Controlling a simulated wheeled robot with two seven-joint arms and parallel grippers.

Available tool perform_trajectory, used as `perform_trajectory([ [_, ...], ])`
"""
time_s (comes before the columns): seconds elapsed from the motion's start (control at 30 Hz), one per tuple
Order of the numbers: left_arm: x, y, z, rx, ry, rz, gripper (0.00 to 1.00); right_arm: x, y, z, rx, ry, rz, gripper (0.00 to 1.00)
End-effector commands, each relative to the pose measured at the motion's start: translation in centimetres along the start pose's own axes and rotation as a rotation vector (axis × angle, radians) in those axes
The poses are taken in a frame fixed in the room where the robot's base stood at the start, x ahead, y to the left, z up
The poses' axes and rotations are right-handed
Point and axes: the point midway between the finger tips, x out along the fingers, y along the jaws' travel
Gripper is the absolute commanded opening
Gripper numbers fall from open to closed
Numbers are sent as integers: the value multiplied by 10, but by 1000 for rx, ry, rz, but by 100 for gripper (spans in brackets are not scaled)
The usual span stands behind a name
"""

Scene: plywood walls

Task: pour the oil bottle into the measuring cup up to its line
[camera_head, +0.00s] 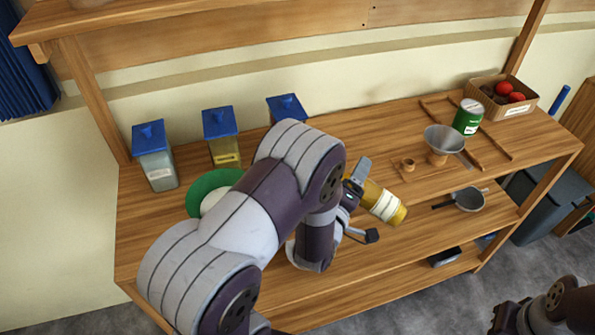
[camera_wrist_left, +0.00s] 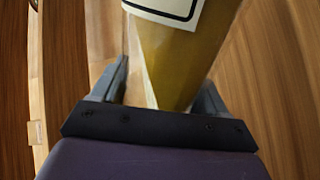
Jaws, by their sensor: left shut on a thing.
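The oil bottle (camera_head: 385,204), yellow with a white label, is tilted in my left gripper (camera_head: 364,200), its labelled end pointing right and down. In the left wrist view the amber bottle (camera_wrist_left: 175,55) sits between the two fingers, and its far end is cut off by the top edge. I cannot make out a measuring cup for certain. A green round mat (camera_head: 203,184) with something pale on it is partly hidden behind my left arm. My right arm shows dark at the lower right corner, with its gripper (camera_head: 505,318) only partly in view.
Three blue-lidded canisters (camera_head: 155,160) stand along the back left. A grey funnel (camera_head: 444,138) sits in a wooden stand, with a small wooden cup (camera_head: 408,165) left of it. A green can (camera_head: 468,117) and a box (camera_head: 503,95) stand at right. A pan (camera_head: 469,199) is on the lower shelf.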

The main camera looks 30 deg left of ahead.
Motion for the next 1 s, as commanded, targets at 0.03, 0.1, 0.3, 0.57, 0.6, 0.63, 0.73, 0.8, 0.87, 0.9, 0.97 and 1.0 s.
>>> perform_trajectory([
  [0.03, 0, 1, 0, -3, 1, 4, 0, 0, 0, 0, 0, 0, 0, 0],
  [0.1, 0, 1, 0, -7, 1, 4, 0, 0, 0, 0, 0, 0, 0, 0],
  [0.3, 0, -1, 1, -21, 1, 4, 0, 2, 0, 0, 0, 0, 0, 0],
  [0.57, 0, -2, 2, -35, 1, 4, 0, 3, 0, 0, 0, 0, 0, 0],
  [0.6, 0, -2, 3, -37, 1, 4, 0, 3, 0, 0, 0, 0, 0, 0],
  [0.63, 0, -2, 3, -39, 1, 4, 0, 3, 0, 0, 0, 0, 0, 0],
  [0.73, 0, -3, 4, -46, 1, 4, 0, 4, 0, 0, 0, 0, 0, 0],
  [0.8, 0, -3, 4, -51, 1, 4, 0, 5, 0, 1, 0, 0, 0, 0],
  [0.87, 0, -4, 4, -55, 1, 4, 0, 5, 0, 1, 0, 0, 0, 0],
  [0.9, 0, -4, 4, -57, 1, 4, 0, 5, 0, 1, 0, 0, 0, 0],
  [0.97, 0, -4, 5, -60, 1, 4, 0, 5, 0, 1, 0, 0, 0, 0],
  [1.0, 0, -4, 5, -62, 1, 4, 0, 5, 0, 1, 0, 0, 0, 0],
])
